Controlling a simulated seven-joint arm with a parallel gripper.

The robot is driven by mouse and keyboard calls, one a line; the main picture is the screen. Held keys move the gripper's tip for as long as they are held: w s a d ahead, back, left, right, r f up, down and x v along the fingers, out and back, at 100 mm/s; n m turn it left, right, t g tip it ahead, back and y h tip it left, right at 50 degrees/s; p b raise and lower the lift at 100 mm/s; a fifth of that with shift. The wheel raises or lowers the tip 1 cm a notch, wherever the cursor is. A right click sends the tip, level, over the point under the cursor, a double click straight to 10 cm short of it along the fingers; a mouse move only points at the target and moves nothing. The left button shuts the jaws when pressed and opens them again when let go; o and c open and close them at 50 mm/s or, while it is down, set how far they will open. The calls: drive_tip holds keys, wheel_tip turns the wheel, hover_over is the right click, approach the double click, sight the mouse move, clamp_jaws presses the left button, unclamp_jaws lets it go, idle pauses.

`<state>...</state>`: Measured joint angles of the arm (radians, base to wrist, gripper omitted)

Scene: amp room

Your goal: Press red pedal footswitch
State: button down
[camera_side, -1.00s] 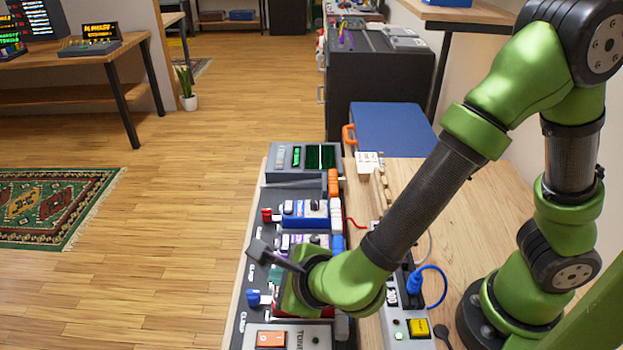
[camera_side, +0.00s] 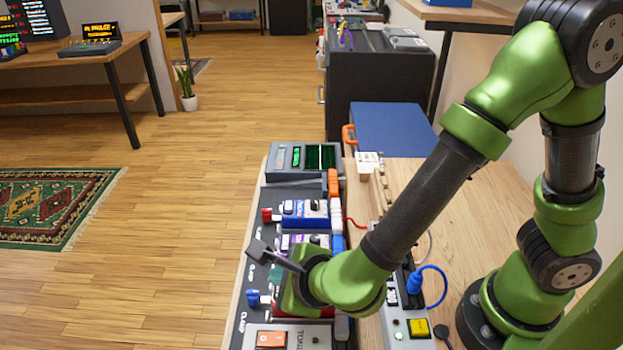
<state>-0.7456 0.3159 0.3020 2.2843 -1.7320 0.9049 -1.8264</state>
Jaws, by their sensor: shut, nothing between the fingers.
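The red pedal (camera_side: 325,319) sits low on the dark pedalboard, mostly hidden beneath my wrist; only a thin red edge shows. Its footswitch is not visible. My gripper (camera_side: 291,294) is at the end of the green wrist, directly over the red pedal area. The fingers are hidden behind the wrist, and no held object shows. Whether they touch the pedal cannot be told. A dark bracket with a small block (camera_side: 262,250) sticks out from the wrist to the upper left.
The pedalboard (camera_side: 253,232) also bears a blue pedal (camera_side: 306,211), a purple and white pedal (camera_side: 290,242) and a grey tuner (camera_side: 303,339). A power strip (camera_side: 398,323) with a blue cable (camera_side: 437,268) lies to the right. Open floor is at left.

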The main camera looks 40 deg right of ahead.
drive_tip(key=shift+f, duration=0.15)
drive_tip(key=shift+f, duration=0.3)
drive_tip(key=shift+f, duration=0.45)
idle(1.1)
drive_tip(key=shift+r, duration=0.9)
drive_tip(key=shift+r, duration=2.5)
